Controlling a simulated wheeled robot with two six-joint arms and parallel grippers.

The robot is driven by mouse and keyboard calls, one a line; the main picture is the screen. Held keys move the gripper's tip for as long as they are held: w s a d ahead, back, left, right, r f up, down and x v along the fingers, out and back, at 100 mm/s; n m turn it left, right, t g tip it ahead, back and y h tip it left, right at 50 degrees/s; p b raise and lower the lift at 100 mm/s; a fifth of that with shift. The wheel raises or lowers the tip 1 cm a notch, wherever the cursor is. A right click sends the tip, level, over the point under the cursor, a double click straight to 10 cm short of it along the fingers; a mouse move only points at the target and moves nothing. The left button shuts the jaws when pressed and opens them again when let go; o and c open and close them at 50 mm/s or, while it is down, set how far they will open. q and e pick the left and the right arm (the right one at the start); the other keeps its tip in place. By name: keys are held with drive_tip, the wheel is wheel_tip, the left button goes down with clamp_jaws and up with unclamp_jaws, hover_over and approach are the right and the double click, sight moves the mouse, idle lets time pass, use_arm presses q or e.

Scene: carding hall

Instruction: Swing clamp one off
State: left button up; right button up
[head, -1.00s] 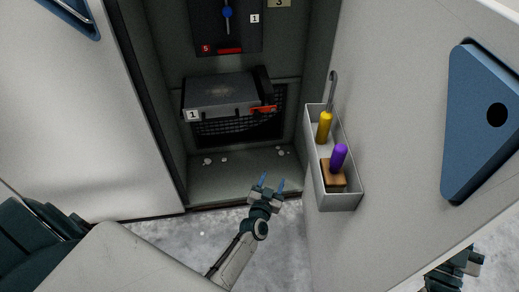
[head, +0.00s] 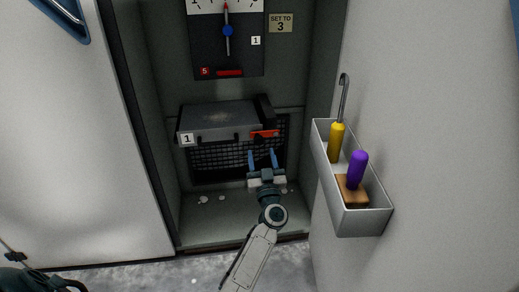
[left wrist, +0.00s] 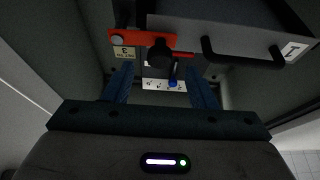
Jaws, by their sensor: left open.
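A red clamp lever (head: 265,134) lies roughly level across the right front of a grey box (head: 218,120) in the cabinet. The box has a white tag with a 1 (head: 187,139) at its left front. In the left wrist view the red lever (left wrist: 125,39) runs sideways with a dark round knob (left wrist: 160,53) near its right end. My left gripper (head: 262,156) is open and empty, just below and in front of the lever. Its fingers (left wrist: 162,78) stand apart in the wrist view, with the knob above the gap. I see no contact. My right gripper is not in view.
An open door at right carries a grey bin (head: 362,222) with a yellow-handled hook (head: 336,142) and a purple-knobbed brush (head: 356,172). A gauge panel (head: 239,56) is above the box. White lint tufts lie on the cabinet floor (head: 215,230).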

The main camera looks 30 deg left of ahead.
sight(259, 143)
use_arm(q)
drive_tip(key=shift+b+x, duration=0.45)
drive_tip(key=shift+x, duration=1.85)
drive_tip(key=shift+c, duration=0.2)
clamp_jaws()
